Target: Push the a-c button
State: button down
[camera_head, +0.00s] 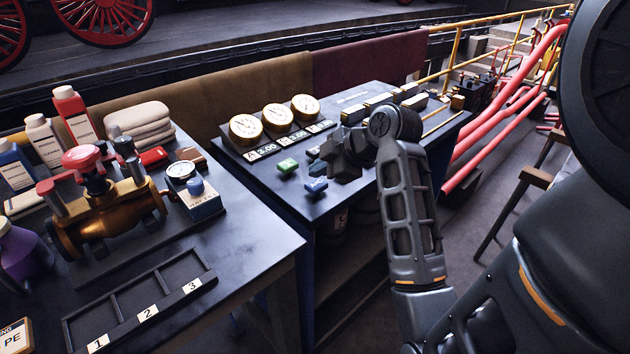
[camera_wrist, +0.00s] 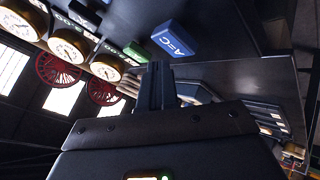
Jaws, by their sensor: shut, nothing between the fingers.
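The a-c button is a small blue block (camera_head: 316,186) near the front edge of the dark gauge table. In the wrist view its label reads like "A=C" on the blue face (camera_wrist: 174,40). My gripper (camera_head: 328,152) is shut and empty. It hangs just behind and to the right of the blue button in the head view. In the wrist view the closed fingertips (camera_wrist: 155,68) lie just below the button. A gap shows there, but I cannot tell the height between them. A green button (camera_head: 287,166) sits to the left of the blue one.
Several round gauges (camera_head: 278,117) with number plates stand behind the buttons. A row of small blocks (camera_head: 378,101) lies to the right behind my wrist. The left table holds a brass valve (camera_head: 105,215), bottles and a numbered tray (camera_head: 137,309). Red pipes (camera_head: 500,120) run at right.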

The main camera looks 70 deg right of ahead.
aim_at(320, 185)
notch_tip(320, 185, up, 6)
jog(key=p, duration=0.4)
jog(key=shift+f+p, duration=0.2)
jog(key=shift+p, duration=0.15)
dwell(0.5)
